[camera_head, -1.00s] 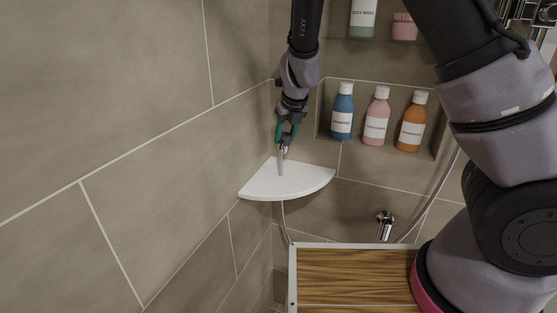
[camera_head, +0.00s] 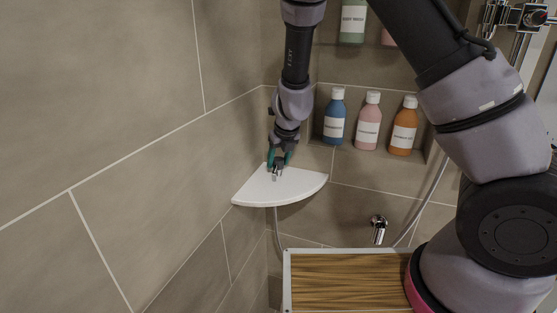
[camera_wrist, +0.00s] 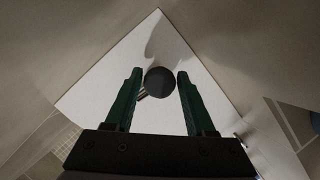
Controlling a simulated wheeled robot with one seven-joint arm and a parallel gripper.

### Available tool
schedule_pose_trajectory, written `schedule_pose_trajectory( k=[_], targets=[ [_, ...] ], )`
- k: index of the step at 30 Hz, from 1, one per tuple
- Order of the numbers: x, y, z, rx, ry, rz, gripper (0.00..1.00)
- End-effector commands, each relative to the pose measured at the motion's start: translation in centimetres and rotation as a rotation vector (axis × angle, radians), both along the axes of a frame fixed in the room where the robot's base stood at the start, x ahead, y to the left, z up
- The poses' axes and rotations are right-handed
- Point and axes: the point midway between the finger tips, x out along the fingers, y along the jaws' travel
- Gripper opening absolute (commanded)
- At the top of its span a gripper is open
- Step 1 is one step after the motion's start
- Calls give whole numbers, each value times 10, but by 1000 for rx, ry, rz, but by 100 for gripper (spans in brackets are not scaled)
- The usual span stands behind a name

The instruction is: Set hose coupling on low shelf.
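The low shelf (camera_head: 296,188) is a white quarter-round corner shelf in the head view. It also fills the middle of the wrist view (camera_wrist: 100,90). The hose coupling (camera_head: 276,174) is a small silvery piece at the shelf's back corner, low between my fingertips. In the wrist view the coupling (camera_wrist: 160,82) shows as a dark round end with a silvery part at its lower left. My gripper (camera_head: 279,160) points down over the shelf. In the wrist view my gripper (camera_wrist: 159,74) has its green fingers open on either side of the coupling, with narrow gaps visible.
A blue bottle (camera_head: 334,120), a pink bottle (camera_head: 368,124) and an orange bottle (camera_head: 404,128) stand in a wall niche right of my gripper. A grey hose (camera_head: 278,228) runs below the shelf. A wall outlet (camera_head: 378,228) is lower right. The shelf's front is clear.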

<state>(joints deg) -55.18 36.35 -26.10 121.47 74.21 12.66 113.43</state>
Motion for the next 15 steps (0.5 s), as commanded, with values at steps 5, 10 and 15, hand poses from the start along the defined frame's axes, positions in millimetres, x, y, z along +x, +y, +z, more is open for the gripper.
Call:
schedule_pose_trajectory(
  k=[5,10,15],
  targets=[
    [0,0,0,0,0,1,74],
    [0,0,1,0,0,1,74],
    [-3,0,10,0,-2,4,74]
  ],
)
